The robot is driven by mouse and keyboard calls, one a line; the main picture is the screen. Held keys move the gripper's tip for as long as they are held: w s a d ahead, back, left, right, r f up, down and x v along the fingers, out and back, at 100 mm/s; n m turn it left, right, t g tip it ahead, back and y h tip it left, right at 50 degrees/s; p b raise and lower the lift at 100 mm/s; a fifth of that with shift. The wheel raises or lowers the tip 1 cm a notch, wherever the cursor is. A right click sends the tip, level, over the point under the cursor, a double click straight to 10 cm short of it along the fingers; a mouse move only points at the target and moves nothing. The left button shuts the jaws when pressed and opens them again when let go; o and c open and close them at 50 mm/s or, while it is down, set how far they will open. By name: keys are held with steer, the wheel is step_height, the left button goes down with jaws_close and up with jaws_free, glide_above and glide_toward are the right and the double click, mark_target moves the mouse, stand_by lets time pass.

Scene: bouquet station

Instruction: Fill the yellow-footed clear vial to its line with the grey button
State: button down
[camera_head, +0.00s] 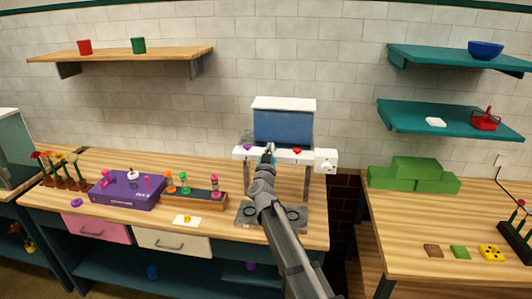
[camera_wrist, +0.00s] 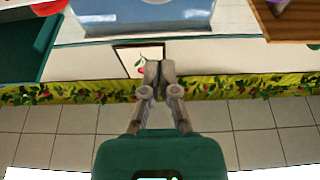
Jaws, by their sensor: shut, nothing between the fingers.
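The dispenser has a blue tank (camera_head: 283,127) above a white bar (camera_head: 262,155). A purple mark (camera_head: 247,149) and a red mark (camera_head: 297,151) are on the bar. A white box (camera_head: 326,160) is at its right end; I cannot pick out a grey button. A small yellow item (camera_head: 187,219) is on a white card in front of the rack; it is too small to tell whether it is the vial's foot. My gripper (camera_head: 268,150) is shut and empty, in front of the bar. The wrist view shows its closed fingertips (camera_wrist: 160,74).
A wooden rack (camera_head: 208,202) with several colour-topped pieces stands left of the dispenser, beside a purple box (camera_head: 125,190). A grey base (camera_head: 245,214) with dark round spots lies below the bar. Green blocks (camera_head: 412,176) stand on the right table.

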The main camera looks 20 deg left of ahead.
steer(key=p+x, duration=0.1)
steer(key=x, duration=0.4)
steer(key=shift+w+a, duration=0.1)
steer(key=shift+w, duration=0.2)
steer(key=shift+s+f+b, duration=0.15)
steer(key=shift+f+b, duration=0.45)
steer(key=shift+f, duration=0.1)
steer(key=shift+f+b, duration=1.25)
steer(key=shift+f+b, duration=0.8)
steer(key=shift+s+d+f+b, duration=0.1)
steer(key=shift+s+d+b, duration=0.15)
steer(key=shift+s+b, duration=0.1)
